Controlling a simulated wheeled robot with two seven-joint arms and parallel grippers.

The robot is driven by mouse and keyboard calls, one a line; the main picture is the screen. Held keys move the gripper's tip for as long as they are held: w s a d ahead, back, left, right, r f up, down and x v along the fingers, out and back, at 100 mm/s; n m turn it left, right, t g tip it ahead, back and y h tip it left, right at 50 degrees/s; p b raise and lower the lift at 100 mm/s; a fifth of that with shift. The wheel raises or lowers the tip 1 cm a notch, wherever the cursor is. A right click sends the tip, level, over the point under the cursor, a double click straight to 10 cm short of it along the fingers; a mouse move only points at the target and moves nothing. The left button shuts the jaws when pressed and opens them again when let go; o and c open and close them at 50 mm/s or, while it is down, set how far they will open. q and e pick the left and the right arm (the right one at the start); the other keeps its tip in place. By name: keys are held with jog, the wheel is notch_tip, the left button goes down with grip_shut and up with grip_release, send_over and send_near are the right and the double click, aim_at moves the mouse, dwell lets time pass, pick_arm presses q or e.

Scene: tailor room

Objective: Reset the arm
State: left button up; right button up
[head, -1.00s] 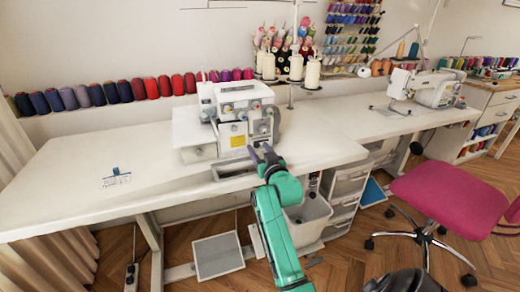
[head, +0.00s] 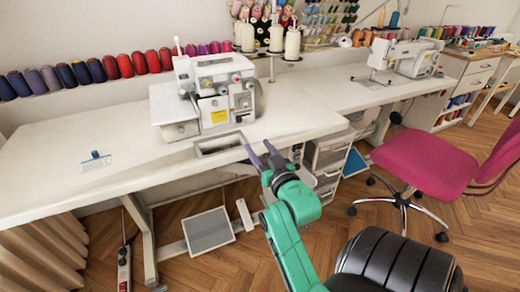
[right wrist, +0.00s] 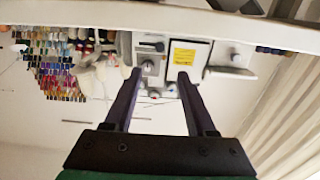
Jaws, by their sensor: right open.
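My right gripper (head: 262,155) is on the green arm that comes up from the bottom of the head view. Its two dark fingers are apart with nothing between them. It is at the front edge of the white table (head: 290,112), in front of the sewing machine (head: 215,90). In the right wrist view, the gripper (right wrist: 160,80) shows two spread fingers, with the machine and its yellow label beyond them. My left gripper is not in the head view.
A grey tray (head: 218,144) is at the table's front edge, close to the right gripper. A pink chair (head: 430,158) stands at the right. A second sewing machine (head: 405,58) stands on the farther table. Thread spools line the wall. Wooden floor is open between table and chair.

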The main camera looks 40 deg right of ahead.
jog(key=shift+s+f, duration=0.1)
dwell(0.5)
jog(key=w+a+f+n+g+y, duration=0.1)
jog(key=a+f+g+y, duration=0.3)
jog(key=f, duration=1)
jog(key=w+a+f+n+g+y, duration=0.15)
jog(key=a+f, duration=0.35)
jog(key=f, duration=0.9)
jog(key=s+a+f+n+g, duration=0.1)
jog(key=s+a+f, duration=0.1)
jog(key=s+f, duration=0.35)
jog(key=s+a+f+g, duration=0.2)
jog(key=f, duration=0.6)
jog(key=s+d+f+n+g, duration=0.1)
jog(key=s+f+g, duration=0.1)
jog(key=s+f, duration=0.55)
jog(key=s+f+n+g, duration=0.1)
jog(key=s+f+g, duration=0.25)
jog(key=s, duration=0.75)
jog(key=s+d+f+n+g, duration=0.1)
jog(key=s+f+g, duration=0.1)
jog(key=s+f, duration=0.55)
notch_tip(320, 180, up, 16)
jog(key=s+p, duration=0.1)
jog(key=p, duration=1.3)
jog(key=shift+s+a, duration=0.2)
jog(key=shift+s, duration=0.15)
